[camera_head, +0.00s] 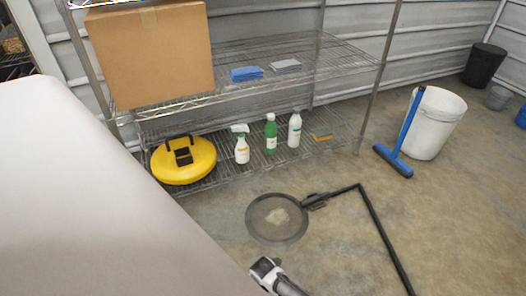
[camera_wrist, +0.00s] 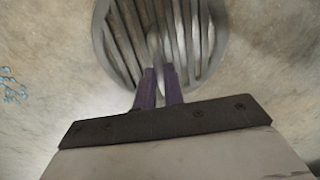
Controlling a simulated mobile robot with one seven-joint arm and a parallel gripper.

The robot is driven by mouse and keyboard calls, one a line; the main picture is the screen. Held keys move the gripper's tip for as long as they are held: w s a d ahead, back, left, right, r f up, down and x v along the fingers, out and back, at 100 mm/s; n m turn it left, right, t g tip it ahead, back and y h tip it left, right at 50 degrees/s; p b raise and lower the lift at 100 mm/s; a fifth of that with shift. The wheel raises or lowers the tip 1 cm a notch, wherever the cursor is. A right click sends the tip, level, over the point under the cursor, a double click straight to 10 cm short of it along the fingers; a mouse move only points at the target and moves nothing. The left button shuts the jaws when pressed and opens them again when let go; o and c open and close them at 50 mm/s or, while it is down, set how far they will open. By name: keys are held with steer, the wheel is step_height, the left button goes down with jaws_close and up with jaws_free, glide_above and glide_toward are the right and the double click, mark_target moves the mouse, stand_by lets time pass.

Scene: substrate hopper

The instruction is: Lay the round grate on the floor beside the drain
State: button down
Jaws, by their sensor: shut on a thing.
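The round metal grate (camera_wrist: 128,42) fills the top middle of the wrist view, with long parallel slats inside a grey rim. My gripper (camera_wrist: 160,78) has its two purple fingers close together over the grate's lower middle, shut on it. How the fingertips sit on the slats is hard to make out. Pale, stained floor shows around the grate; I cannot tell whether the grate touches it. The grate and my fingertips do not show in the head view.
A wire shelf (camera_head: 330,52) holds a cardboard box (camera_head: 152,55), bottles and a yellow round item (camera_head: 197,168). A white bucket (camera_head: 436,124) and blue squeegee (camera_head: 395,164) stand right. Floor lower right is clear.

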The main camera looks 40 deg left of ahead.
steer(key=c, duration=1.5)
jaws_free()
step_height(320, 180, up, 12)
steer(key=p, duration=0.3)
steer(key=shift+p, duration=0.35)
steer(key=shift+r, duration=0.1)
